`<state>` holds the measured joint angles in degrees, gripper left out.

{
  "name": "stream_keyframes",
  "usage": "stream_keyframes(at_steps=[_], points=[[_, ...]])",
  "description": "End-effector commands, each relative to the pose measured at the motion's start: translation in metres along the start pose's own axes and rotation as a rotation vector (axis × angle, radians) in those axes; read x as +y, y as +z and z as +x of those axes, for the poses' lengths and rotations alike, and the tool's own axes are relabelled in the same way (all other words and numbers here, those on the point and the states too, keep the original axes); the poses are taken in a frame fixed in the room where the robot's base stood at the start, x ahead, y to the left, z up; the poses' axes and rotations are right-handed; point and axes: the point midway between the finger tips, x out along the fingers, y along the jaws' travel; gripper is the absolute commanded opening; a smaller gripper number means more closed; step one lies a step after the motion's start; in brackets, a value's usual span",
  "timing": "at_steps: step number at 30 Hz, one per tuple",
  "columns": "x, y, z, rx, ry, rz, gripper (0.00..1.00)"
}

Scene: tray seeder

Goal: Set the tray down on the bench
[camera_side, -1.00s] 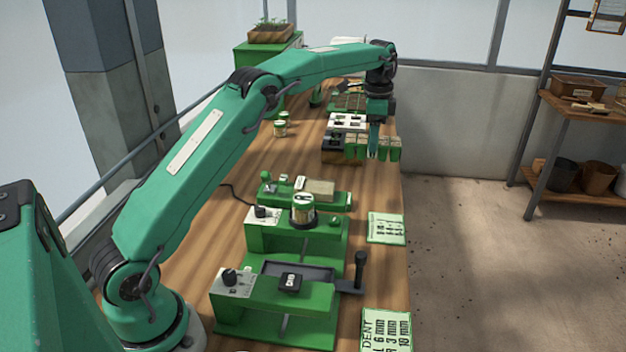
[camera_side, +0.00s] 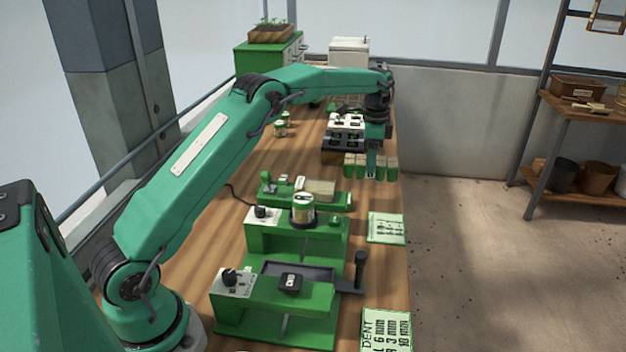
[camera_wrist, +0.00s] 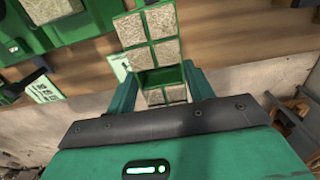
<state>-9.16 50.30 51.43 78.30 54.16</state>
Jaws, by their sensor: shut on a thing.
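The tray (camera_side: 391,168) is a row of green cells with pale tan, grainy tops. My gripper (camera_side: 371,172) is shut on it near the right side of the bench (camera_side: 290,150) in the side view. In the wrist view the tray (camera_wrist: 149,45) stretches away between the two green fingers of my gripper (camera_wrist: 162,88), and one cell by the fingers looks darker inside. The tray looks about level. I cannot tell whether its underside touches the bench or hangs just above it.
A black and white plate device (camera_side: 345,130) stands just behind the tray. A green station with a tan block (camera_side: 320,188) and a green station with a tin (camera_side: 303,210) stand nearer. A printed card (camera_side: 386,228) lies by the bench's right edge. Bare wood lies between.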

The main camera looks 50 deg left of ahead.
Motion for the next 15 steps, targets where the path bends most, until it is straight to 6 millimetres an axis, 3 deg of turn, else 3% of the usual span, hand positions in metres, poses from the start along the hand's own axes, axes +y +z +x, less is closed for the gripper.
stream_keyframes(at_steps=[8,15], points=[[-0.016,0.01,0.011,0.0,0.0,-0.003,0.26],[-0.047,0.03,0.033,0.001,-0.001,-0.003,0.26]])
